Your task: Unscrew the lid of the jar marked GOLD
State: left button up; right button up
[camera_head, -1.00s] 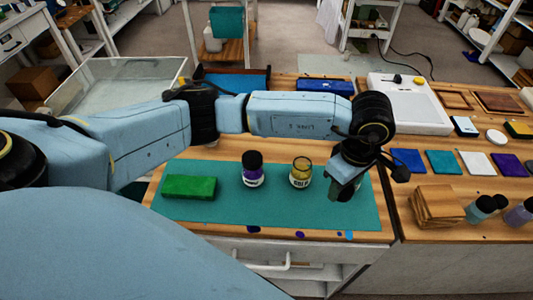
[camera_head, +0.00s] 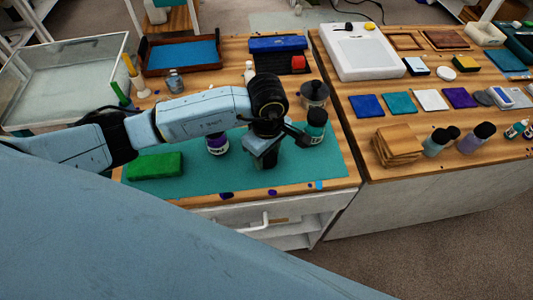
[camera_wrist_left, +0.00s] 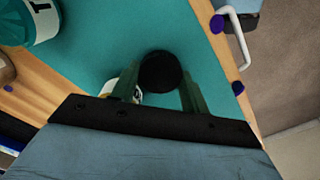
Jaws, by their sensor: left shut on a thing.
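My left gripper (camera_head: 265,160) points down over the teal mat (camera_head: 200,178), between the purple jar (camera_head: 217,145) and the teal jar (camera_head: 315,127). In the left wrist view its fingers (camera_wrist_left: 160,90) stand on either side of a round black lid (camera_wrist_left: 160,70) and are shut on it. A small piece of a pale label on the jar marked GOLD (camera_wrist_left: 136,93) shows beside the left finger. The rest of that jar is hidden by the gripper in both views. I cannot tell whether lid and jar touch. My right gripper is not in view.
A green block (camera_head: 154,166) lies at the mat's left. A dark pot (camera_head: 314,95) stands behind the teal jar. Wooden squares (camera_head: 398,147) and dark-capped bottles (camera_head: 477,138) stand on the right table. The mat's front right is clear.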

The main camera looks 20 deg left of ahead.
pick_arm(q)
jog(key=shift+f, duration=0.55)
jog(key=shift+f, duration=0.2)
jog(key=o, duration=1.1)
jog(key=shift+r, duration=0.1)
